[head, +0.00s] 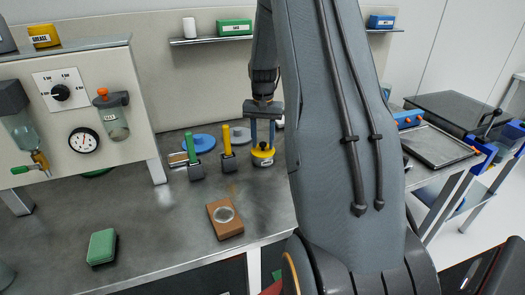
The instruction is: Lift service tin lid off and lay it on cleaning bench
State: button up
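My gripper (263,132) points straight down over the bench, its two fingers spaced apart. Their tips reach a round yellow item (263,160) with dark markings and a dark lower part, standing on the bench. I cannot tell whether the fingers grip it or only stand around it. No label tells me whether it is the service tin with its lid. The cleaning bench is not labelled; a grey worktop (160,235) fills the middle, and a separate stand with a shallow metal tray (437,146) is at the right.
Left of my gripper stand a yellow-handled tool (227,140) and a green-handled tool (189,150) in dark holders. A blue disc (203,141) lies behind. A brown block (225,218) and a green box (102,246) lie nearer. A gauge panel (90,75) stands left. My arm hides the right part.

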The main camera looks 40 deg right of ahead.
aim_at(263, 143)
grip_shut()
jog(key=shift+r+p, duration=2.15)
jog(key=shift+r, duration=1.4)
